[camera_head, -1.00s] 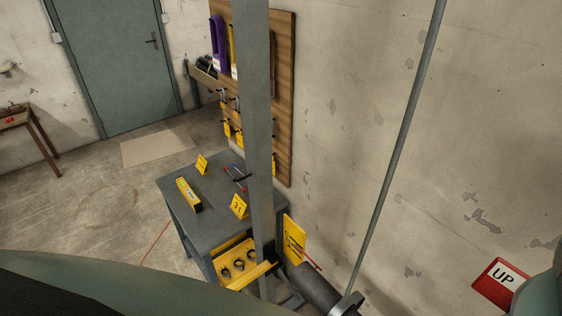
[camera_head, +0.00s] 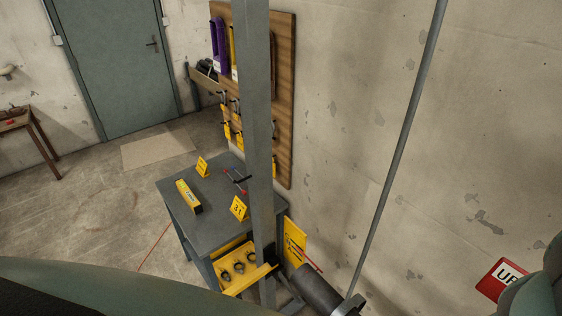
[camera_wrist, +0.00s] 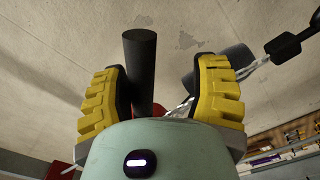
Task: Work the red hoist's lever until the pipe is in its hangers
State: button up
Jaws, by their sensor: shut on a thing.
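My gripper (camera_wrist: 168,85), with yellow ribbed fingers, shows in the wrist view. It is shut on the hoist's lever (camera_wrist: 140,62), a dark round bar that rises between the fingers, close to the left one. A bit of red (camera_wrist: 159,110), probably the hoist, shows behind the fingers; the rest is hidden. A chain (camera_wrist: 250,70) with dark fittings runs to the upper right. In the head view the dark pipe (camera_head: 318,288) is at the bottom, beside a hanger clamp (camera_head: 347,305) on a thin rod (camera_head: 400,140). I cannot tell whether the pipe sits in it.
A grey bench (camera_head: 215,229) holds a yellow level (camera_head: 188,196) and numbered yellow cards. A grey post (camera_head: 258,120) stands in front of it. A tool board (camera_head: 284,100) hangs on the wall. A red UP sign (camera_head: 497,276) is partly covered by my arm. Open floor lies left.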

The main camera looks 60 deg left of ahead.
jog(key=shift+w+d+r+n, duration=0.2)
jog(key=shift+d+r+n, duration=0.5)
jog(key=shift+d+r, duration=0.8)
jog(key=shift+d+r+n, duration=0.4)
jog(key=shift+d+r, duration=0.1)
jog(key=shift+r, duration=0.3)
jog(key=shift+d+r+n, duration=0.4)
jog(key=shift+d+r, duration=0.05)
jog(key=shift+r, duration=0.35)
jog(key=shift+w+d+r+n, duration=0.1)
jog(key=shift+d+r+n, duration=0.15)
jog(key=shift+r, duration=0.4)
jog(key=shift+s+d+r+n, duration=0.1)
jog(key=shift+d+r+n, duration=0.1)
jog(key=shift+r, duration=0.4)
jog(key=shift+w+d+r+n, duration=0.15)
jog(key=shift+r+n, duration=0.1)
jog(key=shift+r, duration=0.4)
